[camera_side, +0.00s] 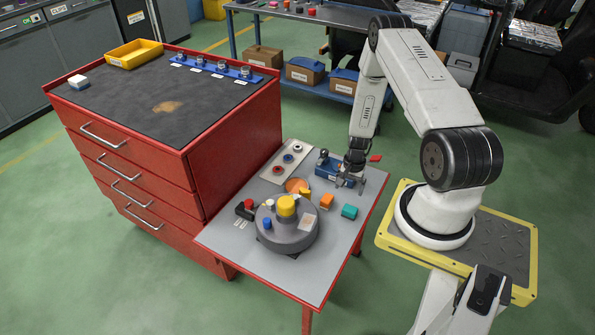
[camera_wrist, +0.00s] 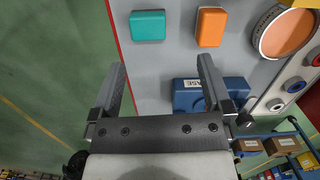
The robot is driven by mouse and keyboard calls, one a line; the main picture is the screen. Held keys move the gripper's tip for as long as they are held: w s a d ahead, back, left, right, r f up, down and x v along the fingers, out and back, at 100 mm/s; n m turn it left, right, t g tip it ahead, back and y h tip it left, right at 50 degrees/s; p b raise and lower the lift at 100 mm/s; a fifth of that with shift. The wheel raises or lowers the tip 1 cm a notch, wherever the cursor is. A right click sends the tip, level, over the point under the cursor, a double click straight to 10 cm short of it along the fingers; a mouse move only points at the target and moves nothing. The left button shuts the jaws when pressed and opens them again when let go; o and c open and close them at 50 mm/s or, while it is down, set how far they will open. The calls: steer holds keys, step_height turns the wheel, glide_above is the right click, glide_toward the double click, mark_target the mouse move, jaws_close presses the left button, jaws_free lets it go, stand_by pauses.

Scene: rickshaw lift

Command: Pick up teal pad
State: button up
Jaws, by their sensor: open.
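The teal pad (camera_side: 349,211) lies flat on the grey top of the small red table, near its right edge. It also shows in the wrist view (camera_wrist: 148,25), near the top, ahead of my gripper's fingers. My gripper (camera_side: 350,184) is open and empty above the table, further back than the teal pad and apart from it. In the wrist view my gripper's two fingers (camera_wrist: 162,78) are spread wide with nothing between them.
An orange pad (camera_side: 326,201) lies left of the teal pad. A round grey fixture (camera_side: 287,236) with a yellow knob stands nearby. A blue block marked "BASE" (camera_wrist: 190,95) sits by my right finger. A red drawer cabinet (camera_side: 235,130) rises left of the table.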

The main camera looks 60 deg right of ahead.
mark_target(350, 208)
steer(key=s+f, duration=0.1)
steer(key=s+f+m, duration=0.1)
steer(key=shift+d+f, duration=0.35)
steer(key=shift+a+f, duration=0.15)
steer(key=shift+f, duration=1.1)
steer(key=shift+f, duration=0.1)
steer(key=shift+w+a+f, duration=0.1)
steer(key=shift+a+f, duration=0.1)
steer(key=shift+f, duration=1.05)
steer(key=shift+w+a+f, duration=0.1)
steer(key=shift+a+f, duration=0.05)
steer(key=shift+f, duration=1.1)
steer(key=c, duration=1.3)
steer(key=shift+r, duration=0.15)
steer(key=shift+r, duration=4.9)
